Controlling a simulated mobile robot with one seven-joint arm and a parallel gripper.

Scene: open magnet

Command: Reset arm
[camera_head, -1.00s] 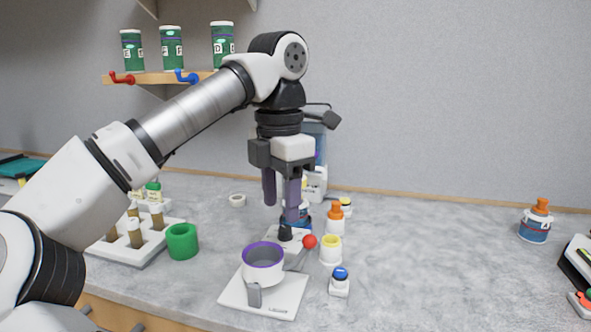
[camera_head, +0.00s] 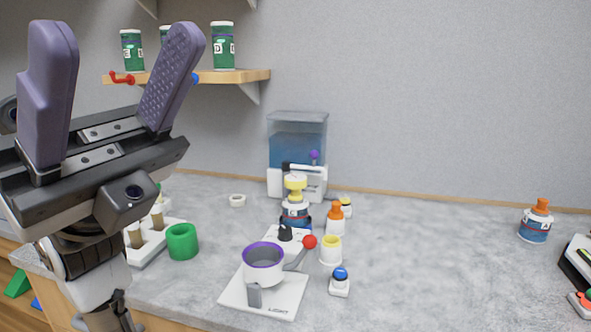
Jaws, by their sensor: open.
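My gripper (camera_head: 112,90) is at the left of the head view, raised close to the camera. Its two purple fingers point upward and stand wide apart with nothing between them. My arm below it is folded in at the lower left. The gripper is apart from everything on the counter and hides part of the shelf and the vial rack behind it.
On the grey counter (camera_head: 430,260) stand a white device with a purple-rimmed cup (camera_head: 264,262), a green ring (camera_head: 182,241), several small bottles, and a water tank (camera_head: 297,150). A shelf (camera_head: 235,76) holds green jars. The counter's right middle is clear.

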